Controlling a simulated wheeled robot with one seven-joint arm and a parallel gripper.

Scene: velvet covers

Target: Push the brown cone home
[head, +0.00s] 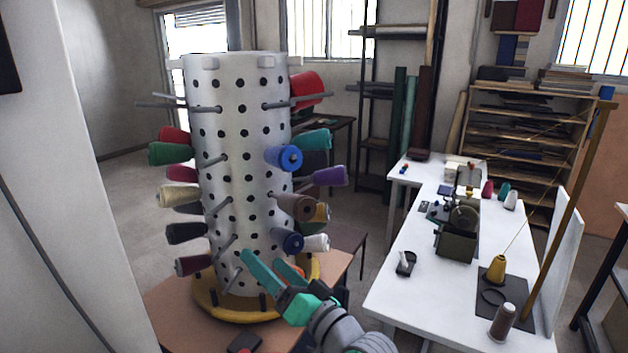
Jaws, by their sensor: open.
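A brown cone (294,206) sits on a peg on the right side of the white perforated drum (235,130), its round end facing outward to the right. How far it sits along its peg I cannot tell. My gripper (263,261) is open and empty, with teal fingers, in front of the drum's lower part. It is below and left of the brown cone and apart from it. Another brown-grey cone (503,322) stands upright on the white table at the front right.
Blue (283,157), purple (328,176) and lower blue (288,241) cones surround the brown one on the drum. Bare pegs stick out of its front. A yellow ring base (228,312) sits on a brown table (180,318). The white table (400,300) stands right.

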